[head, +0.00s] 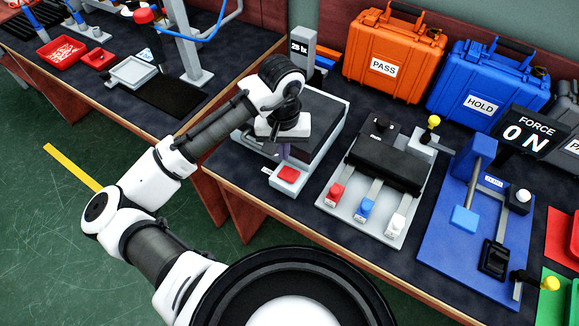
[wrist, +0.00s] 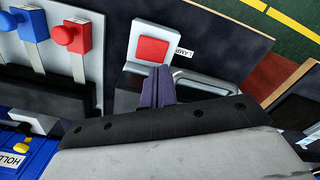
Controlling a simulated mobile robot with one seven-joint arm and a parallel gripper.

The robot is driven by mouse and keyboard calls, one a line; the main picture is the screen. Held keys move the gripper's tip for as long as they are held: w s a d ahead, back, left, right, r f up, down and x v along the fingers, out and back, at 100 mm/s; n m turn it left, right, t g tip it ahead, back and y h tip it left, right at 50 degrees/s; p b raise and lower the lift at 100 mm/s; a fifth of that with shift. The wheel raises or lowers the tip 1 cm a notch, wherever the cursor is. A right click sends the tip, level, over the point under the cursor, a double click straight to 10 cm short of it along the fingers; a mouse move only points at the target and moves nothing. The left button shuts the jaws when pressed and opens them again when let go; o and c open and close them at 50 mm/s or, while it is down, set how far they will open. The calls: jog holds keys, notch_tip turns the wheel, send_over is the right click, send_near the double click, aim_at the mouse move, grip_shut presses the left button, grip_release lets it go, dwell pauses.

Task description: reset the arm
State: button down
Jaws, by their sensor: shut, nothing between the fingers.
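My gripper (head: 284,152) is shut and empty. In the head view it points down just above a grey box with a red square button (head: 288,174) on its front. In the wrist view the dark purple fingers (wrist: 158,84) are together, beside the white block that carries the red button (wrist: 152,50). I cannot tell whether the fingertips touch the box. My white and black arm reaches in from the bottom of the head view, bent at the elbow.
To the right stands a grey panel with red, blue and white levers (head: 366,208), then a blue force fixture (head: 464,218). Orange (head: 395,50) and blue (head: 486,82) cases stand behind. The green floor (head: 50,200) at left is mostly clear.

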jog(key=shift+r+p, duration=0.3)
jog(key=shift+r, duration=0.3)
